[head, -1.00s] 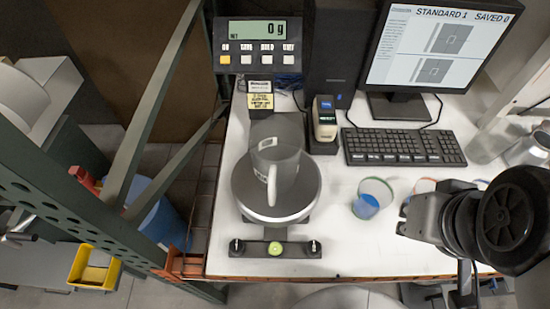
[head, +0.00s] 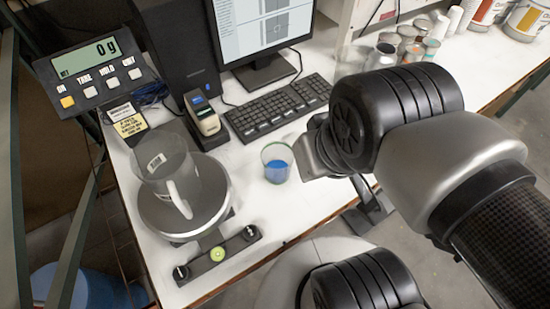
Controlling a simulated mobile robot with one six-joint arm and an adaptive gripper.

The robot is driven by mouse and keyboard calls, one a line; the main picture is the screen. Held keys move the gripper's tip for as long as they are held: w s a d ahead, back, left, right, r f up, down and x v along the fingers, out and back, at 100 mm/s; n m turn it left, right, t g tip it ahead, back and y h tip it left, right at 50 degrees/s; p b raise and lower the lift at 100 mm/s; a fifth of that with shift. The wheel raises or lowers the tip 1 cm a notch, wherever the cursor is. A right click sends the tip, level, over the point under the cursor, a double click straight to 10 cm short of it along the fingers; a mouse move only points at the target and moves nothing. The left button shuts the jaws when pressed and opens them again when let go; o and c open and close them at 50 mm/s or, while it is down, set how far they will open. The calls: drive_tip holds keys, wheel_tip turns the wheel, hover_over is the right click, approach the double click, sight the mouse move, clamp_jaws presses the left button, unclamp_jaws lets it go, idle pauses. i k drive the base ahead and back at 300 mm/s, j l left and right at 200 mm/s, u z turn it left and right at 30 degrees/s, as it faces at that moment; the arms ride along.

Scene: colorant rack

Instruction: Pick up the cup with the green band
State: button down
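The cup with the green band (head: 277,163) is a small clear cup with blue contents and a green rim. It stands upright on the white bench, in front of the keyboard. My gripper (head: 312,152) is just to the right of the cup, partly hidden by my own arm. I cannot see its fingertips clearly, nor whether it is open or touching the cup. No other banded cup shows now.
A scale (head: 184,213) bearing a large clear pitcher (head: 160,165) stands at the left, its display (head: 92,62) reading 0 g. A keyboard (head: 278,107) and monitor (head: 262,40) are behind the cup. Several cans (head: 412,52) stand at the back right.

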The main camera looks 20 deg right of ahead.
sight(277, 157)
drive_tip(key=k+l+z, duration=0.1)
drive_tip(key=k+z, duration=0.2)
drive_tip(key=k, duration=0.35)
drive_tip(key=j+z, duration=0.15)
drive_tip(key=z, duration=0.35)
drive_tip(key=k+z, duration=0.1)
drive_tip(key=z, duration=0.35)
drive_tip(key=k+j+z, duration=0.1)
drive_tip(key=z, duration=0.4)
drive_tip(key=k+z, duration=0.1)
drive_tip(key=z, duration=0.35)
drive_tip(key=k+j, duration=0.1)
drive_tip(key=k, duration=0.4)
drive_tip(key=i+j, duration=0.1)
drive_tip(key=j, duration=0.4)
drive_tip(key=i+j+z, duration=0.15)
drive_tip(key=j, duration=0.35)
